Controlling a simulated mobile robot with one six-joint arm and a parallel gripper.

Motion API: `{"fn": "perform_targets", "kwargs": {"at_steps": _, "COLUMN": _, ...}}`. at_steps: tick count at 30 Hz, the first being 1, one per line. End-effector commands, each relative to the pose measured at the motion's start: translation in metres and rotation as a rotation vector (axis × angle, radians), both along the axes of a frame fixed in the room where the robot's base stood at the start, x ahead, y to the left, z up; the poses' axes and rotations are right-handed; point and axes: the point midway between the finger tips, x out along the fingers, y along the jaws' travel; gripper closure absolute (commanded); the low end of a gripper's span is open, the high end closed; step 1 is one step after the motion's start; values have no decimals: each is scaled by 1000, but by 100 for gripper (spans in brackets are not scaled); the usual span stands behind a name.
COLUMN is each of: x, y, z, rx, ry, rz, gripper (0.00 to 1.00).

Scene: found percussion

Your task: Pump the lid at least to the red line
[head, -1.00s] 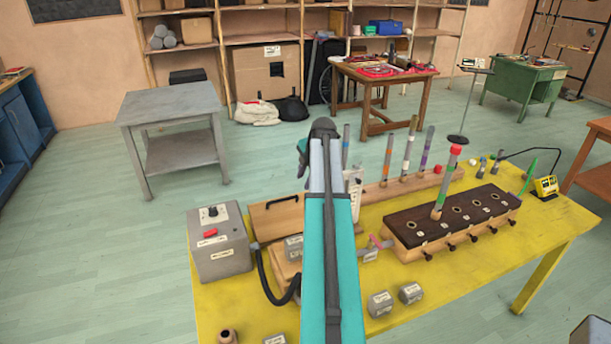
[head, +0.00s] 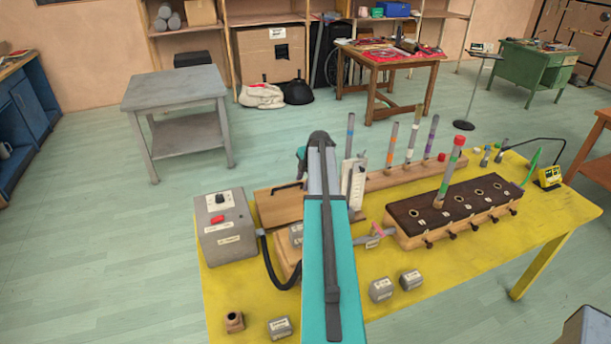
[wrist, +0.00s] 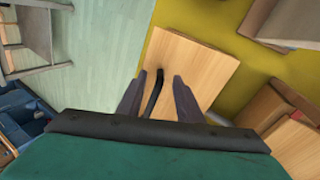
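The lid (head: 279,208) is a flat wooden board with a black handle (head: 288,187), at the table's back left in the head view. The wrist view shows the lid (wrist: 190,68) from above, with the handle (wrist: 152,95) appearing between the two dark fingers. My gripper (wrist: 158,78) is open; the fingers stand apart on either side of the handle. I cannot tell whether they touch it or are still above it. In the head view my arm hides most of the gripper. A white upright gauge (head: 357,184) stands right of the lid; no red line can be made out on it.
A grey control box (head: 225,228) with a red button stands left of the lid on the yellow table (head: 240,290). A black hose (head: 270,265) runs beside it. A dark-topped block with holes (head: 455,210) and a rack of tubes (head: 400,176) are right. Small grey blocks (head: 381,289) lie in front.

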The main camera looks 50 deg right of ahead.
Motion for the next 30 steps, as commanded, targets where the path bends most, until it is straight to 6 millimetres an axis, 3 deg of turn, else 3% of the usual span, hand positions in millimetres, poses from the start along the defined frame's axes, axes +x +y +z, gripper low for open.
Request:
{"fn": "perform_targets", "kwargs": {"at_steps": 7, "x": 6, "y": -2, "z": -13, "rx": 0, "ry": 0, "rz": 0, "gripper": 67}}
{"fn": "perform_targets", "kwargs": {"at_steps": 17, "x": 6, "y": -1, "z": -15, "rx": 0, "ry": 0, "rz": 0, "gripper": 67}}
{"fn": "perform_targets", "kwargs": {"at_steps": 23, "x": 6, "y": -1, "z": -15, "rx": 0, "ry": 0, "rz": 0, "gripper": 99}}
{"fn": "perform_targets", "kwargs": {"at_steps": 30, "x": 6, "y": -2, "z": -16, "rx": 0, "ry": 1, "rz": 1, "gripper": 100}}
